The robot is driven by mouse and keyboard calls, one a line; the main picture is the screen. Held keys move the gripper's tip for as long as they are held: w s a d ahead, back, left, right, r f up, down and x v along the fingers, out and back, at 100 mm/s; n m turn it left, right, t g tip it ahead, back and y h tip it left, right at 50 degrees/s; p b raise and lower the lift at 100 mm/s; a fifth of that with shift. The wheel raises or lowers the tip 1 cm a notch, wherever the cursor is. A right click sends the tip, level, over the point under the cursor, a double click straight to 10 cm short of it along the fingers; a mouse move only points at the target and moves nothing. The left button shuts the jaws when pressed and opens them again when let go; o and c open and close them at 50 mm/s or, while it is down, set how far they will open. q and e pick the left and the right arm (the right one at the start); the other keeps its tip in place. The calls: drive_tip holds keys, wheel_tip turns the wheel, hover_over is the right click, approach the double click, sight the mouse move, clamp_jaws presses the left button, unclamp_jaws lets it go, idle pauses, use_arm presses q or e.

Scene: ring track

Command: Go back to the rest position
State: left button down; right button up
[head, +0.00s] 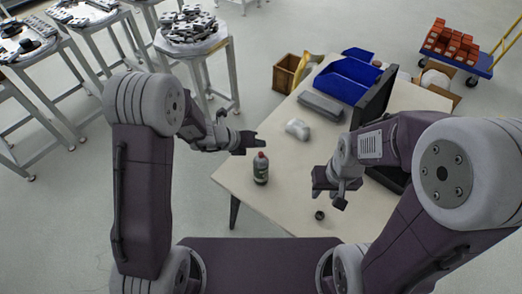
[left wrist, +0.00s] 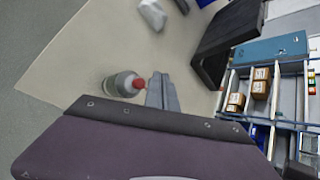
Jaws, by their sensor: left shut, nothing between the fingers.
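My left gripper (head: 248,142) is above the left part of the table (head: 285,213), just behind a bottle. It is shut with nothing in it; its fingers (left wrist: 162,92) also show in the left wrist view. My right gripper (head: 337,188) is above the right part of the table, pointing down; whether its fingers are open or shut is unclear. The bottle (head: 261,170) stands upright with a red cap; it also shows in the left wrist view (left wrist: 122,86), apart from the fingers.
A small dark round thing (head: 319,215) lies near the table's front edge. A pale object (head: 297,129), a grey box (head: 321,106) and blue bins (head: 347,80) lie farther back. Round stands with metal parts (head: 192,30) are at the upper left. The table's front left is clear.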

use_arm(q)
wheel_tip(320, 180, up, 3)
drive_tip(key=shift+f+p, duration=0.1)
drive_tip(key=shift+p, duration=0.85)
drive_tip(key=s+a+f+m+g+y+b, duration=0.1)
drive_tip(key=s+a+m, duration=0.7)
drive_tip(key=m, duration=0.9)
drive_tip(key=s+a+f+m+g+y+b, duration=0.1)
drive_tip(key=s+a+m+g+y+b, duration=0.2)
drive_tip(key=m, duration=1.4)
drive_tip(key=s+a+y+b, duration=0.1)
drive_tip(key=s+a+y, duration=0.2)
drive_tip(key=s+a, duration=0.3)
drive_tip(key=shift+s+f, duration=0.35)
drive_tip(key=shift+s, duration=0.8)
